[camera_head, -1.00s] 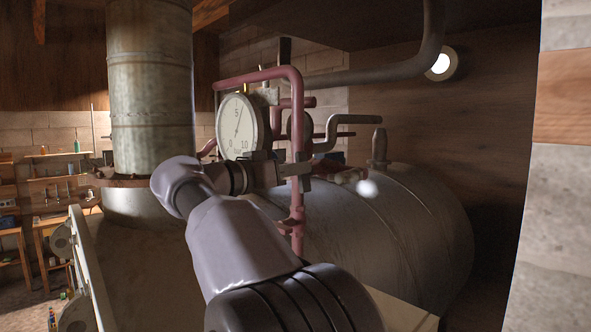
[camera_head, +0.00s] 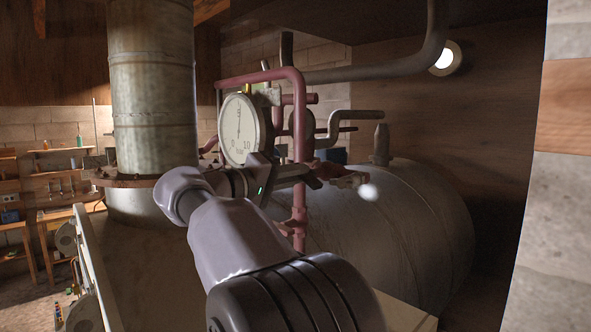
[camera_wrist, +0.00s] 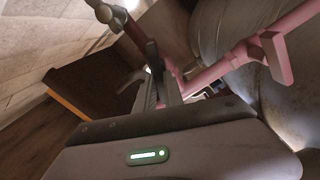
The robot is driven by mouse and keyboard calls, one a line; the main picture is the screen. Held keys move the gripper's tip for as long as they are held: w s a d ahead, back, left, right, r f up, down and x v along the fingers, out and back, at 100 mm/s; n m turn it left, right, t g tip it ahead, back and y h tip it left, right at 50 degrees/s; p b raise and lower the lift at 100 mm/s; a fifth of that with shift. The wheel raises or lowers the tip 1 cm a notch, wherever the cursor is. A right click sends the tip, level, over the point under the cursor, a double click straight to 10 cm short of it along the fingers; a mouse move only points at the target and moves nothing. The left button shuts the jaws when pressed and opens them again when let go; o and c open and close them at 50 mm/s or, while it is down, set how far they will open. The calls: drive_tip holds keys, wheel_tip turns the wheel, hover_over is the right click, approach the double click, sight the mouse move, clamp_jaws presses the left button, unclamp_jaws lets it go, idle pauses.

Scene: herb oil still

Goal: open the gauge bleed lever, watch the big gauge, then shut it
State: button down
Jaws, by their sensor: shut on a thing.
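The big gauge (camera_head: 240,128) has a white round dial. Its needle points nearly straight up, and the fine reading is too small to tell. My gripper (camera_head: 306,174) is just right of and below the gauge, in front of the red pipe. It is shut on the gauge bleed lever, which is mostly hidden by the fingers. A reddish fitting (camera_head: 342,177) sticks out to the right beyond the fingertips, with a pale round blob (camera_head: 368,192) at its end. In the wrist view my fingers (camera_wrist: 158,82) are close together beside pink pipework.
The red pipe (camera_head: 299,115) rises close behind my gripper. A large grey horizontal tank (camera_head: 400,235) fills the right. A tall metal column (camera_head: 152,90) stands at the left. A pink handle (camera_wrist: 275,55) is at the right of the wrist view.

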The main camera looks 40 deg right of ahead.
drive_tip(key=shift+n+p, duration=0.75)
drive_tip(key=shift+n, duration=1.15)
drive_tip(key=c, duration=1.7)
unclamp_jaws()
drive_tip(key=shift+o, duration=1.2)
drive_tip(key=shift+d+f, duration=0.15)
drive_tip(key=shift+d, duration=0.05)
drive_tip(key=shift+a, duration=0.1)
drive_tip(key=s+a+b, duration=0.1)
drive_tip(key=a+b, duration=0.2)
drive_tip(key=a, duration=1.4)
drive_tip(key=shift+s+a, duration=0.15)
